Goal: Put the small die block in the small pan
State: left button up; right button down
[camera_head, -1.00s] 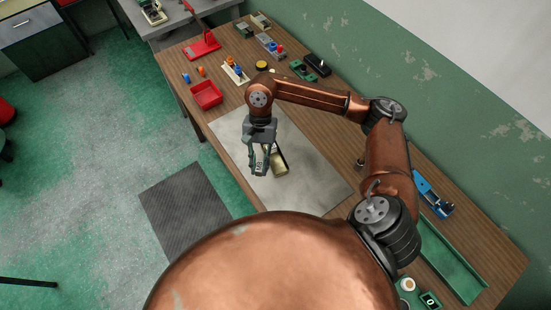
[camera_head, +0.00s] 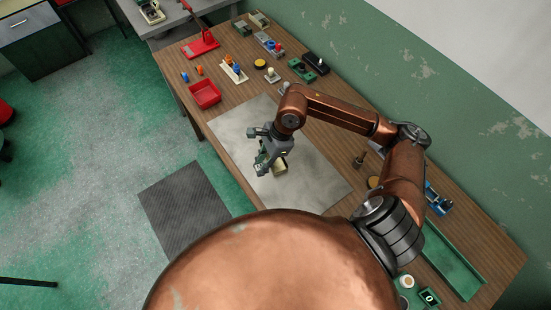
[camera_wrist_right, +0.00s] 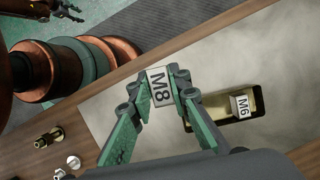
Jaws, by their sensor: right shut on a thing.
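My right gripper (camera_wrist_right: 160,85) is shut on a small pale block marked M8 (camera_wrist_right: 161,88), and it shows in the head view (camera_head: 264,160) above the grey mat. A shallow brass-coloured pan with a dark rim (camera_wrist_right: 205,112) lies on the mat, just right of the held block in the wrist view; it is partly covered by the gripper in the head view (camera_head: 280,168). A second small block marked M6 (camera_wrist_right: 240,105) sits in the pan's right part. Part of my left gripper (camera_wrist_right: 68,10) shows at the top left of the wrist view; its opening is unclear.
The grey mat (camera_head: 235,120) is otherwise clear. A red tray (camera_head: 205,94), a white peg holder (camera_head: 234,72) and a green fixture (camera_head: 302,69) stand toward the table's far end. A long green tray (camera_head: 452,262) is at the right. Brass fittings (camera_wrist_right: 48,137) lie by the mat.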

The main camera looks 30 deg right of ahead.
jog(key=w+d+f, duration=0.2)
jog(key=d, duration=0.2)
jog(key=p, duration=0.1)
send_over(273, 165)
jog(key=s, duration=0.1)
jog(key=f, duration=0.4)
jog(key=shift+d+f, duration=0.25)
jog(key=shift+f, duration=0.05)
jog(key=shift+w+d+f, duration=0.15)
jog(key=shift+d+f, duration=0.15)
jog(key=shift+f, duration=0.2)
notch_tip(273, 165, down, 3)
jog(key=shift+w+d+p, duration=0.1)
jog(key=shift+d+p, duration=0.05)
jog(key=shift+p, duration=0.3)
jog(key=shift+f, duration=0.2)
jog(key=shift+f, duration=0.2)
jog(key=c, duration=2.1)
grip_release()
